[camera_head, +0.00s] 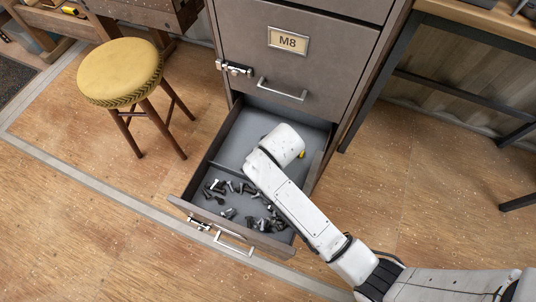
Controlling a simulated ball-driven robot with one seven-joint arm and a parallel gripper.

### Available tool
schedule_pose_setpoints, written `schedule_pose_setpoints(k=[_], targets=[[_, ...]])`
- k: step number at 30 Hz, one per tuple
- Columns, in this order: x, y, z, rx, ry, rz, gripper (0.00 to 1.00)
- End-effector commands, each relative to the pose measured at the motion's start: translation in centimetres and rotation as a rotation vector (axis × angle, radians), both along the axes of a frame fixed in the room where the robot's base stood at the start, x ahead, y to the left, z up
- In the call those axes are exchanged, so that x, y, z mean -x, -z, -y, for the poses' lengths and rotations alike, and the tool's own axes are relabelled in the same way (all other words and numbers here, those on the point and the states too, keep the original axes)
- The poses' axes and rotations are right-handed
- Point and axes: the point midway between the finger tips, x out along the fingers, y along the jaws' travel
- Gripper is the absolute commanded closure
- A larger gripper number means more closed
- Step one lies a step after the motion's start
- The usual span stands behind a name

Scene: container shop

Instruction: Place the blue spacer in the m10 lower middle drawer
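The bottom drawer (234,240) of a grey cabinet is pulled open, and its label does not show in this view. Many dark and silvery bolts (262,223) lie in its front part, ahead of a low divider. My white arm reaches over the drawer's right side and bends down into its rear part. My gripper is hidden behind the arm's end. A small yellow bit (301,155) shows beside the arm inside the drawer; I cannot tell what it is. I cannot see a blue spacer.
The closed drawer above is labelled M8 (288,41) and has a latch (234,68) at its left. A yellow-topped stool (120,72) stands to the left. A dark-legged table (470,35) stands at right. The wooden floor in front is clear.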

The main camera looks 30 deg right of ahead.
Motion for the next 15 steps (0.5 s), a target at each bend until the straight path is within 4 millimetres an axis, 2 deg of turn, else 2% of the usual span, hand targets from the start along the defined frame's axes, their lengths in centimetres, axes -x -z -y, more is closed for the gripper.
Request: schedule_pose_setpoints(k=[2, 12, 13, 15], targets=[[-0.01, 0.67, -0.01, 0.000, 0.000, 0.001, 1.00], [0.01, 0.90, 0.00, 0.000, 0.000, 0.000, 1.00], [0.00, 0.91, 0.00, 0.000, 0.000, 0.001, 0.86], [-0.01, 0.85, 0.00, 0.000, 0.000, 0.001, 0.79]])
